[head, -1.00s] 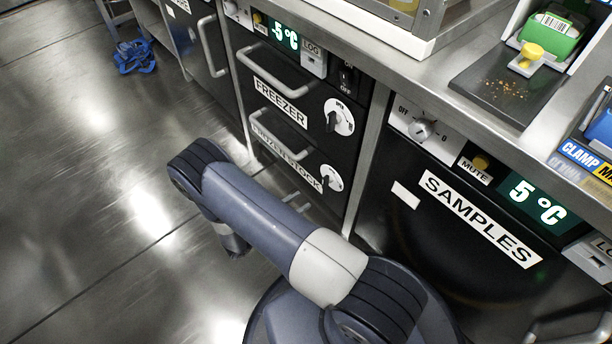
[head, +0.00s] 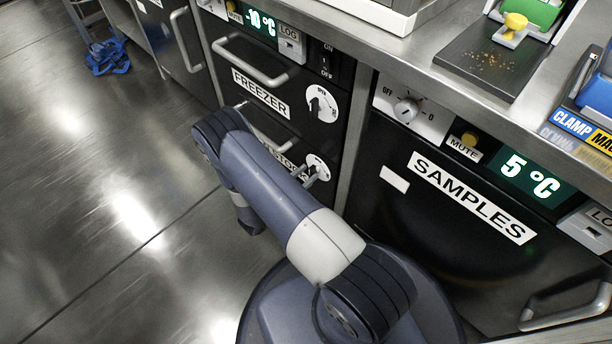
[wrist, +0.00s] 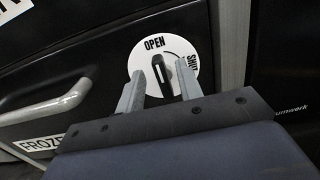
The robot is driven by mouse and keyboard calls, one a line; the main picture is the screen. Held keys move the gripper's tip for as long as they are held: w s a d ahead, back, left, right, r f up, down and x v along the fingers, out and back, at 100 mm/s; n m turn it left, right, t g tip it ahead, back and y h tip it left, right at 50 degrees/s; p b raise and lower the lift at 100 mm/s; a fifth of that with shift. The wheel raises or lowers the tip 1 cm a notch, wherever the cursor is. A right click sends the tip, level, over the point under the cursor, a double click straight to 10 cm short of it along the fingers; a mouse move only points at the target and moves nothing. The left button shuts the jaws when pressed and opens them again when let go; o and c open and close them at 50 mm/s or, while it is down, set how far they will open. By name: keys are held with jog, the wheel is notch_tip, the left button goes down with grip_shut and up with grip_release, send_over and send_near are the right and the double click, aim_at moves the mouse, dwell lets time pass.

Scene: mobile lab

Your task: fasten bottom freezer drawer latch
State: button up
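The bottom freezer drawer (head: 268,146) is black, with a label partly hidden by my arm in the head view. In the wrist view the drawer front (wrist: 100,50) shows a grey handle and part of a "FROZE…" label. Its latch is a white round dial (wrist: 190,55) marked OPEN and SHUT with a black knob (wrist: 161,72). The knob stands nearly upright, with its upper end by OPEN. My gripper (wrist: 160,78) is open, with one finger on each side of the knob in the picture. I cannot tell whether the fingers touch it. The dial also shows in the head view (head: 317,163).
The upper FREEZER drawer (head: 255,75) with its own dial (head: 322,104) is above. The SAMPLES door (head: 450,230) is to the right, with a handle low down. A steel counter (head: 400,60) overhangs.

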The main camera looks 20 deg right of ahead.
jog(key=shift+w+d, duration=0.1)
jog(key=shift+d, duration=0.15)
jog(key=shift+c, duration=0.5)
grip_shut()
